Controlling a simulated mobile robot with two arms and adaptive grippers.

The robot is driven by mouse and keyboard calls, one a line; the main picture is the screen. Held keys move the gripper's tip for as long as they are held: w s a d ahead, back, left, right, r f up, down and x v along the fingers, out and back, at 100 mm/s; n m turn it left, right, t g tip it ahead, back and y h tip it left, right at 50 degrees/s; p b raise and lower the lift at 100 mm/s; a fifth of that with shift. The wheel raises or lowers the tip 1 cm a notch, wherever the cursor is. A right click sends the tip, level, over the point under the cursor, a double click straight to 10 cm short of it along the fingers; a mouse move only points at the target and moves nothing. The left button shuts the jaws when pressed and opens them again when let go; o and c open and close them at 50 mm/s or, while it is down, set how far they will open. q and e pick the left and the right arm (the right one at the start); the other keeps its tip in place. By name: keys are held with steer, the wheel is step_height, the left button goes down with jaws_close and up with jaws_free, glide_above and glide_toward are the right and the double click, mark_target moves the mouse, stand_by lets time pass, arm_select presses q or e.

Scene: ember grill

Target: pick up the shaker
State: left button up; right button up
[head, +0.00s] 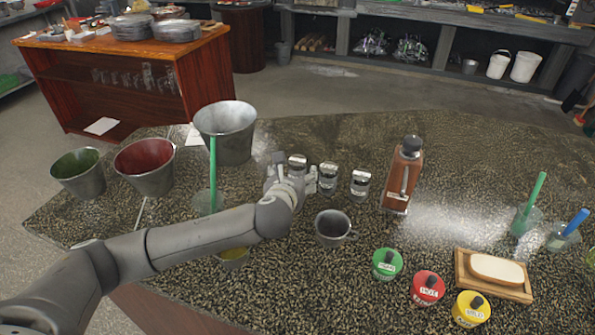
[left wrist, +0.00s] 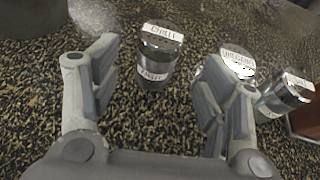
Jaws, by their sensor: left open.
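Three small glass shakers with labelled metal lids stand upright in a row on the speckled counter. The leftmost shaker (head: 297,161) has a label that seems to read "chilli"; it also shows in the left wrist view (left wrist: 160,52). The middle shaker (head: 328,177) and the right shaker (head: 360,184) stand beside it. My left gripper (head: 294,171) is open and empty at the leftmost shaker. In the left wrist view that shaker stands ahead, in the gap between the fingers. The right finger is close to the middle shaker (left wrist: 238,62). My right gripper is not in view.
A wooden grinder-like bottle (head: 403,176) stands right of the shakers. A metal cup (head: 332,228) is in front. Metal buckets (head: 225,130) stand at the left. Green, red and yellow lidded pots (head: 428,288) and a wooden board (head: 470,280) lie front right.

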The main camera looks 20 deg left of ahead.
mark_target(296, 170)
arm_select(q)
steer(key=shift+p+x, duration=0.55)
steer(key=shift+x, duration=2.65)
steer(key=shift+a+r, duration=0.1)
steer(key=c, duration=1)
